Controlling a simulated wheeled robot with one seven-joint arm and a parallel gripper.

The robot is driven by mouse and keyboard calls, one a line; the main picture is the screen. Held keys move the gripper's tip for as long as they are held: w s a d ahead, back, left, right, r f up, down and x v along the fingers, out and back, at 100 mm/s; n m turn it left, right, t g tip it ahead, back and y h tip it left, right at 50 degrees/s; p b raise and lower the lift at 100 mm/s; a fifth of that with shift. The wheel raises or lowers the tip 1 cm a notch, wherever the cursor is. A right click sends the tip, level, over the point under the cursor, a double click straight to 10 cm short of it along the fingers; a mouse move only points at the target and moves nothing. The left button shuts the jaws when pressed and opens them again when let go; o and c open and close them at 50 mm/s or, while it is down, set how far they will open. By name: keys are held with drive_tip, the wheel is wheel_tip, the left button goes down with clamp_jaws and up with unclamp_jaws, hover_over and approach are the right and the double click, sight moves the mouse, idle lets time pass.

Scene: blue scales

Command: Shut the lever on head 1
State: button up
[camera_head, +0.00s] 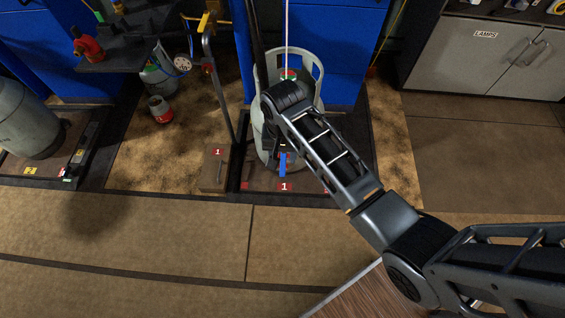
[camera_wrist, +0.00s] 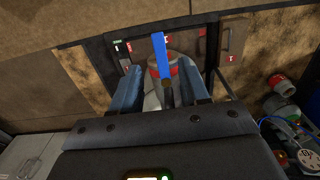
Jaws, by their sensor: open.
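A blue lever (camera_head: 283,163) shows in the head view just below my forearm, in front of a grey gas cylinder (camera_head: 313,70) on the platform marked 1 (camera_head: 262,181). In the wrist view the blue lever (camera_wrist: 160,55) stands out past my fingers, in the gap between them. My gripper (camera_wrist: 161,69) is open, with one finger on each side of the lever's line. I cannot tell whether either finger touches it. In the head view my arm hides most of my gripper and the middle of the cylinder. The lever's base is partly hidden.
A small box marked 1 (camera_head: 215,168) stands left of the platform beside an upright post (camera_head: 217,90). A red and white canister (camera_head: 160,109) stands further left, and another cylinder (camera_head: 25,120) at the far left. The floor in front is clear.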

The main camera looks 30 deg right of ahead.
sight(283, 168)
drive_tip(key=shift+f+b, duration=0.35)
drive_tip(key=shift+f, duration=2.4)
drive_tip(key=shift+c, duration=0.3)
clamp_jaws()
